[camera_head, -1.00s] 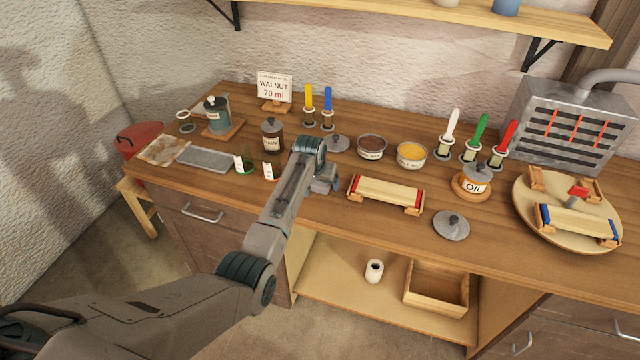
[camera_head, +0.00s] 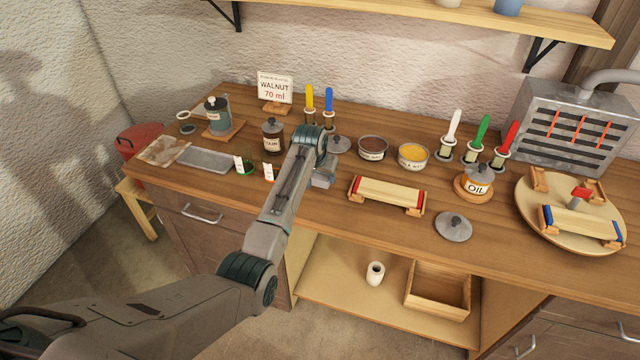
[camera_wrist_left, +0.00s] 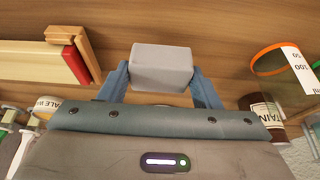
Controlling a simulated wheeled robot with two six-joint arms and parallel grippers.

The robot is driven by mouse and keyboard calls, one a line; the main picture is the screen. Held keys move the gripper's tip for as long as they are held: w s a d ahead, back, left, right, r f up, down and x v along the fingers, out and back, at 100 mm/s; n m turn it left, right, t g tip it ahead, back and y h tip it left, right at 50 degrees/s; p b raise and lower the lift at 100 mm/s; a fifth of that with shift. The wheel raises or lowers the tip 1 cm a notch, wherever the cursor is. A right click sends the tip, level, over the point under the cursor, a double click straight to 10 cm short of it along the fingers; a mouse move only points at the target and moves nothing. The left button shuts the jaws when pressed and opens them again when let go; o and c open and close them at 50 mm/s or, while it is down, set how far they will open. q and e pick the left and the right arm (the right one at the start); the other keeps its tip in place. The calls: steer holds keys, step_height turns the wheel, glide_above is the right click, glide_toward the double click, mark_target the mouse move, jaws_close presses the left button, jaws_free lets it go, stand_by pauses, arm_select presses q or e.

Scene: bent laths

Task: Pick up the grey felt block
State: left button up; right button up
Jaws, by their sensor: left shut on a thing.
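The grey felt block (camera_wrist_left: 162,66) sits between the two fingers of my left gripper (camera_wrist_left: 162,82) in the left wrist view, one finger against each side. In the head view the block (camera_head: 323,179) shows as a small pale grey piece below my left wrist, and the gripper (camera_head: 324,172) is mostly hidden by its own arm. The left gripper is shut on the block. The block seems to be just over the bench top, but I cannot tell the gap. My right gripper is in neither view.
A lath in a red-ended cradle (camera_head: 386,193) lies right of the block. The stain jar (camera_head: 272,137) and small glass measures (camera_head: 244,165) stand to its left. A grey lid (camera_head: 339,144) and open tins (camera_head: 373,147) are behind. Bare bench (camera_head: 300,205) lies in front.

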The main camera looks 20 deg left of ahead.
arm_select(q)
steer(key=s+d+r+b, duration=0.2)
steer(key=s+b, duration=0.1)
steer(key=s, duration=1.3)
steer(key=o, duration=0.4)
steer(key=c, duration=0.3)
